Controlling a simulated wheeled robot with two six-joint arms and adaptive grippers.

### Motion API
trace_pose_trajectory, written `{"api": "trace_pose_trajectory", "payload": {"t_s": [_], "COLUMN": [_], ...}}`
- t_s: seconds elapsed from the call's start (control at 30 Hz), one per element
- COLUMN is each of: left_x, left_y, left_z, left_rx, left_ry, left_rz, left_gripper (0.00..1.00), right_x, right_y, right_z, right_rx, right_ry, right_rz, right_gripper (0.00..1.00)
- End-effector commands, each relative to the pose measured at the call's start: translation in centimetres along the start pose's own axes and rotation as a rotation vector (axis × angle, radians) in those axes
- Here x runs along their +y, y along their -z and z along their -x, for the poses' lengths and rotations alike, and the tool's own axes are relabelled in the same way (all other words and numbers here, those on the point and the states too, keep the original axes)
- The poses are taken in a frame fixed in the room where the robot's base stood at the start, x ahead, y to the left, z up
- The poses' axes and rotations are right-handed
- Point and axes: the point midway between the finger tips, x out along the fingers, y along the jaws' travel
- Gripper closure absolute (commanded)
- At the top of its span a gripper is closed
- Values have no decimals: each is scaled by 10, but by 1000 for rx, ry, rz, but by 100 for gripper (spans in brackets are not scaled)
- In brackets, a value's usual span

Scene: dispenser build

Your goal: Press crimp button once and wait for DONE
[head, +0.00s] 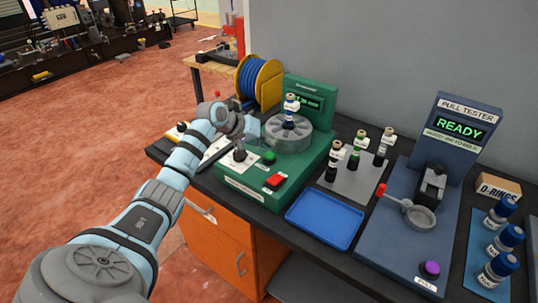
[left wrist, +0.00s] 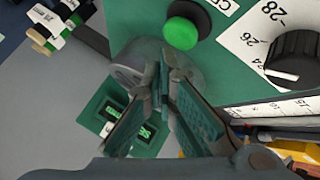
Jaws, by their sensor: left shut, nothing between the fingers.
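The green crimp machine (head: 262,203) stands on the dark bench with a round green button (head: 268,157), a red switch (head: 276,180) and a black dial (head: 239,155) on its front. The green button also shows in the left wrist view (left wrist: 181,26), beside a cut-off label starting "C". The machine's display (head: 306,100) is lit green, but its text is too small to read. My left gripper (head: 251,128) is shut and empty, above the machine, behind and left of the green button. In the left wrist view its fingertips (left wrist: 160,76) appear apart from the button. My right gripper is out of view.
A grey round turntable (head: 288,138) holds a dark vial. A blue tray (head: 325,220) lies empty in front. A grey mat (head: 355,184) bears several vials. The blue pull tester (head: 459,125) shows READY at right. A blue hose spool (head: 259,82) stands behind my gripper.

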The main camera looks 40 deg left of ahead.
Motion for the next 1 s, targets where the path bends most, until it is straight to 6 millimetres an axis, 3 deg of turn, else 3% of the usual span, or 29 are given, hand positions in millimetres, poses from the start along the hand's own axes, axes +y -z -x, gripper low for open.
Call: {"api": "trace_pose_trajectory", "payload": {"t_s": [1.0], "left_x": [-4], "left_y": [-4], "left_z": [-6], "left_rx": [0], "left_ry": [0], "left_rz": [-1], "left_gripper": [100], "right_x": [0], "right_y": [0], "right_z": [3], "right_rx": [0], "right_ry": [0], "right_rz": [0], "right_gripper": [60]}}
